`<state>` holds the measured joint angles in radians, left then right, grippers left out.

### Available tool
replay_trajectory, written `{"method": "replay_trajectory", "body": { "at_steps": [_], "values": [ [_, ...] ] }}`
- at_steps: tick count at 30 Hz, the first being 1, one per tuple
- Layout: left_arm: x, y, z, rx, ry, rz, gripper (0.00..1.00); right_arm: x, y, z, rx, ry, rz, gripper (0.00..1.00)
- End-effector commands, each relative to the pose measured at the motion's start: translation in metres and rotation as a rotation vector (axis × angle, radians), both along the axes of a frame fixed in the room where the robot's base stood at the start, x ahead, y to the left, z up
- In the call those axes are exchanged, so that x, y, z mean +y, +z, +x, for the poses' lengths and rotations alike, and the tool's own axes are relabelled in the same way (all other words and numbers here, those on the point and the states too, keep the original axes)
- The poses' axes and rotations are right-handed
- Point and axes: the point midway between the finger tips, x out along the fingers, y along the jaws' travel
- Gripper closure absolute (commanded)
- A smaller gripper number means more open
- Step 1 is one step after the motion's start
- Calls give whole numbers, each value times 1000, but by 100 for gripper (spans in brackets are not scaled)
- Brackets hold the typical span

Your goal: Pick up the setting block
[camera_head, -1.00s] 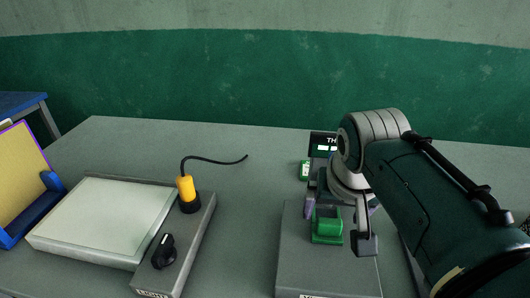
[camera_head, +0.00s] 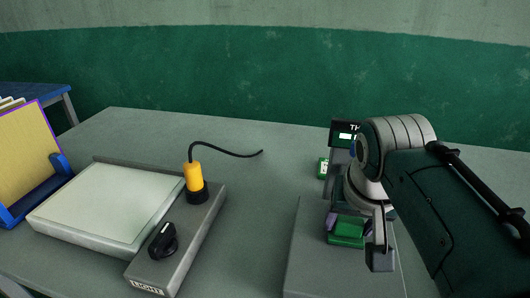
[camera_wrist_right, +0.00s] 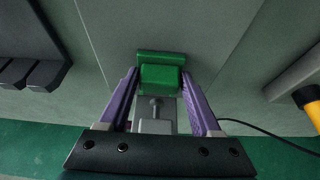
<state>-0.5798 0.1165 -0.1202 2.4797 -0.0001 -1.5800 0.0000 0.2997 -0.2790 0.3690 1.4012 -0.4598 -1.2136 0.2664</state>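A green block (camera_head: 346,238), which I take to be the setting block, sits on a grey gauge base (camera_head: 310,262) at the right of the table. My right gripper (camera_head: 350,222) is over it, hiding its upper part in the head view. In the right wrist view the green block (camera_wrist_right: 161,78) lies between the two purple fingertips of my right gripper (camera_wrist_right: 160,72). The fingers stand open on either side of it, with what looks like a narrow gap. My left gripper is not in view.
A display (camera_head: 344,134) stands behind my right gripper, with a small green item (camera_head: 323,167) beside it. A light box (camera_head: 105,205) with a knob (camera_head: 163,241) and a yellow-handled corded tool (camera_head: 194,178) is on the left. Bare table lies between.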

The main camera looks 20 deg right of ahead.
Motion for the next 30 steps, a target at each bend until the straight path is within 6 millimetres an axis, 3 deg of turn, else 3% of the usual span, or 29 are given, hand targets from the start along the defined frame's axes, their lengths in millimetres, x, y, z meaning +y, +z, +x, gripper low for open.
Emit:
{"method": "replay_trajectory", "body": {
  "at_steps": [2, 16, 30],
  "values": [
    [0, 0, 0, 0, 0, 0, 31, 0, 0, 0, 0, 0, 0, 45],
    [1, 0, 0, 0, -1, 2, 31, 0, 0, 0, 0, 0, 0, 98],
    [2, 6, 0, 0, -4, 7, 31, -1, 5, 0, -1, 1, -1, 100]
  ]
}}
